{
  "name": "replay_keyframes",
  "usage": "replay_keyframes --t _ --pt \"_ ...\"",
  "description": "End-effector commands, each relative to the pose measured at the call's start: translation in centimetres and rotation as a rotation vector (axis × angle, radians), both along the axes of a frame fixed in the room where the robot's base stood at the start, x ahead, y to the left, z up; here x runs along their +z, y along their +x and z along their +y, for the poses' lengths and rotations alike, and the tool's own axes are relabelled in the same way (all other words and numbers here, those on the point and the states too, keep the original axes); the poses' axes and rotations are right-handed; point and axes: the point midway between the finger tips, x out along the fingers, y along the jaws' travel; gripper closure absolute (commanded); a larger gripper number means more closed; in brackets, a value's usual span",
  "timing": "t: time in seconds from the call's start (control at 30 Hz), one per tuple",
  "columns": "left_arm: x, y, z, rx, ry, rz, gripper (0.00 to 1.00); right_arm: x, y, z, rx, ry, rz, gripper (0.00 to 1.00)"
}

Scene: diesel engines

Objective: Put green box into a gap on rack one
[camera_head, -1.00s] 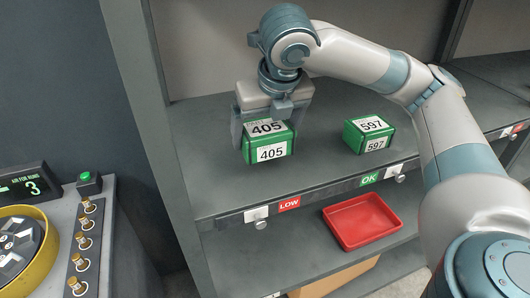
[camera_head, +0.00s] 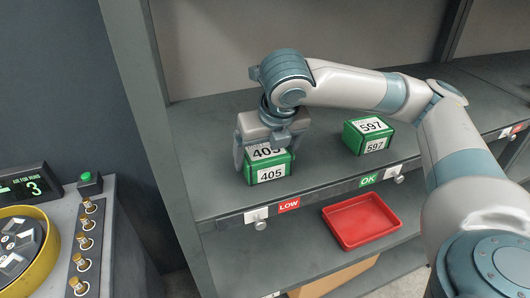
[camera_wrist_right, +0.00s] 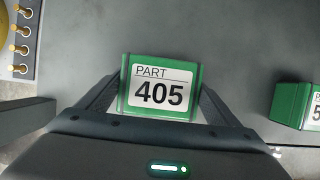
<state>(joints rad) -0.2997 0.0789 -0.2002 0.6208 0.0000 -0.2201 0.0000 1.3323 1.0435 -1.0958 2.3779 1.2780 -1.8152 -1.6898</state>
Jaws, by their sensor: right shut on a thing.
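A green box labelled 405 (camera_head: 268,168) is at the left part of the upper shelf (camera_head: 325,180), behind the LOW tag. My right gripper (camera_head: 264,152) is shut on it from above, one finger on each side. The box is upright and at or just above the shelf surface; I cannot tell whether it touches. In the right wrist view the box (camera_wrist_right: 160,88) sits between the fingers with its PART 405 label facing the camera. My left gripper is not in view.
A second green box, labelled 597 (camera_head: 368,136), stands to the right behind the OK tag (camera_head: 369,179). A red tray (camera_head: 360,222) is on the lower shelf. The rack's upright (camera_head: 150,120) is close on the left. A console (camera_head: 90,240) with switches stands at far left.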

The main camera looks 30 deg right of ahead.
Motion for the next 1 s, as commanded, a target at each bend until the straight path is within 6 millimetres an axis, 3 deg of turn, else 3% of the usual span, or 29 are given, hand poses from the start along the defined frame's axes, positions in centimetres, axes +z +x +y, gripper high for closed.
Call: replay_keyframes --t 0.3,0.33,0.4,0.77,1.0 --pt "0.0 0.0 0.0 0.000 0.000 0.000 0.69 -0.1 0.0 0.0 -0.001 0.000 -0.002 0.52" --pt "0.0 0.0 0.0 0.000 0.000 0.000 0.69 -0.2 0.0 0.0 0.000 0.000 0.000 0.09" --pt "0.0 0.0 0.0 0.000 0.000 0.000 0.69 -0.1 0.0 0.0 0.000 0.000 -0.001 0.00" --pt "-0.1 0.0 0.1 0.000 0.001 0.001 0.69 0.2 0.0 0.0 0.000 0.000 -0.002 0.00" --pt "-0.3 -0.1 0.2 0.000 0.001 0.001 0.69 2.5 -0.9 0.2 0.000 0.000 -0.004 0.00"
